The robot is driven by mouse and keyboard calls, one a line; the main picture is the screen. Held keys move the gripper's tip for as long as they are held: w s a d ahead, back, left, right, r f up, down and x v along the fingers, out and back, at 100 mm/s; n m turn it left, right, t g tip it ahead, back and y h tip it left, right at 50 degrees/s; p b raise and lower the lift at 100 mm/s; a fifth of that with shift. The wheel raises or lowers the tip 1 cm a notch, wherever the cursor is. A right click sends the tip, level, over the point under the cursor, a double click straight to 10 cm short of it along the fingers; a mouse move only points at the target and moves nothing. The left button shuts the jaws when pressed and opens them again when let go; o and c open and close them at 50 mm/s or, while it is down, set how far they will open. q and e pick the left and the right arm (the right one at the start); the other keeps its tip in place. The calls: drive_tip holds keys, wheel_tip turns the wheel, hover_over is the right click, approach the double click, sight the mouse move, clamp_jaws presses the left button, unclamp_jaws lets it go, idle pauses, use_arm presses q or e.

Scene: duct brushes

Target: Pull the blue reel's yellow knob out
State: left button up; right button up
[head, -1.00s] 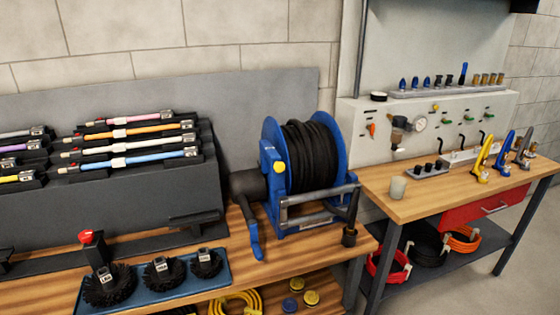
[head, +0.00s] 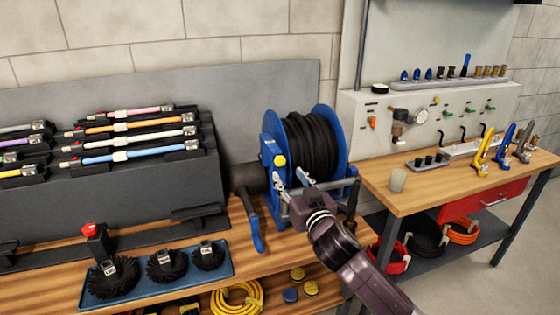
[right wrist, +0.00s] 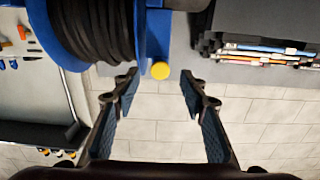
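The blue reel (head: 338,135) stands on the left wooden bench, wound with black hose. Its round yellow knob (head: 280,160) is on the reel's left blue side frame. In the right wrist view, the yellow knob (right wrist: 161,70) appears in the gap between my fingertips, beside the blue reel (right wrist: 152,40). My right gripper (head: 291,175) is in front of the reel, just below and right of the knob in the head view. Its fingers (right wrist: 160,78) are spread wide with nothing between them that I can see touching. My left gripper is not in view.
A crank handle (head: 251,222) hangs at the reel's lower left. A blue tray (head: 221,279) of round black brushes lies at the bench front. A dark rack (head: 125,190) of coloured rods stands left. The right bench (head: 403,205) holds a cup and tools.

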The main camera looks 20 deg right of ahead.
sight(281, 161)
drive_tip(key=shift+w+a+r+p, duration=0.15)
drive_tip(key=shift+w+p, duration=0.1)
drive_tip(key=shift+w, duration=1.1)
drive_tip(key=shift+w+d+r+p, duration=0.1)
drive_tip(key=shift+w+r+p, duration=0.15)
drive_tip(key=shift+w, duration=1.15)
drive_tip(key=shift+w+a+r+p, duration=0.1)
drive_tip(key=shift+w+p, duration=0.2)
drive_tip(key=shift+w, duration=1.05)
clamp_jaws()
